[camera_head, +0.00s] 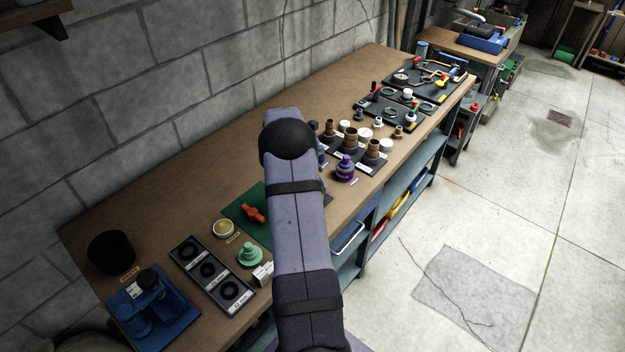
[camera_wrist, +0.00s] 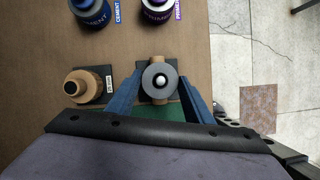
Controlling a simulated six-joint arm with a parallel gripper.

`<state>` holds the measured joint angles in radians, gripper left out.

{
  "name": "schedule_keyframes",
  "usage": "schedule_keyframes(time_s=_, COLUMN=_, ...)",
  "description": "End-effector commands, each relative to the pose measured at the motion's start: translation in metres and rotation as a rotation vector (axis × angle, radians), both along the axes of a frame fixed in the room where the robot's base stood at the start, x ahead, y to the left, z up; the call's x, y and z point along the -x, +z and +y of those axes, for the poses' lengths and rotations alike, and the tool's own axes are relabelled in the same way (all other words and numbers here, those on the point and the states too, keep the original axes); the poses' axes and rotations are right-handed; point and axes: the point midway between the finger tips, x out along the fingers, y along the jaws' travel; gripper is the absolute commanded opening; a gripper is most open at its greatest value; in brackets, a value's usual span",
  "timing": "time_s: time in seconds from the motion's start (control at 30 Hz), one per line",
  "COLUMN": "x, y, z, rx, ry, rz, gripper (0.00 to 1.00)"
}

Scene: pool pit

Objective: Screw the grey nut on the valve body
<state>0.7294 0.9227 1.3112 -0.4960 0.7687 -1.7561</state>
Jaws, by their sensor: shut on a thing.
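In the wrist view, the grey nut (camera_wrist: 149,78) is a round ring with a dark centre and a small white ball in the middle. My gripper (camera_wrist: 161,80) has its two blue fingers on either side of it, shut on it. A tan body (camera_wrist: 158,59), which looks like the valve body, shows beneath the nut on a dark pad. How far the nut is seated on it cannot be told. In the head view my arm hides the gripper, the nut and this body.
A tan fitting with a black top (camera_wrist: 82,86) stands just left, with blue (camera_wrist: 90,12) and purple (camera_wrist: 158,8) cement and primer cans beyond. In the head view, a red handle (camera_head: 252,213) lies on a green mat (camera_head: 238,207). The bench (camera_head: 190,160) is clear along the wall.

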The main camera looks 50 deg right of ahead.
Motion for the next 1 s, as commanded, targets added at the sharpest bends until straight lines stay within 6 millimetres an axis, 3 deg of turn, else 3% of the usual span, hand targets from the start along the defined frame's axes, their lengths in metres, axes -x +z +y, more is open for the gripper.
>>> schedule_keyframes(time_s=1.0, x=-0.0001, y=-0.0062, z=0.0, rx=0.0, ry=0.001, rz=0.0, gripper=0.26)
